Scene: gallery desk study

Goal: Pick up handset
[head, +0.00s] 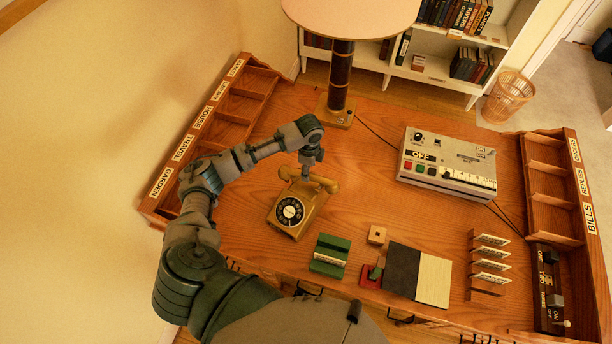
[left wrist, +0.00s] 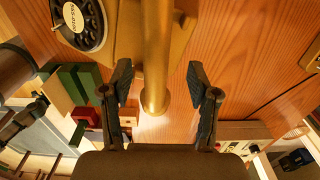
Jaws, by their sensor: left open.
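A mustard-yellow rotary telephone (head: 283,226) with a black dial stands on the wooden desk, left of the middle. Its handset (head: 327,184) lies across the top of the phone. In the left wrist view the handset (left wrist: 156,45) runs down the middle of the picture, with its rounded end between my fingers. My left gripper (left wrist: 158,78) is open, with one dark finger on each side of the handset and a visible gap on both sides. In the head view my left gripper (head: 309,167) is over the handset and hides part of it. My right gripper is not in view.
A lamp (head: 341,80) stands behind the phone. A grey machine marked OFF (head: 447,160) is at the right. A green block (head: 330,255), a dark and cream board (head: 434,278) and card holders (head: 486,292) line the front. Labelled compartments (head: 228,131) edge the left side.

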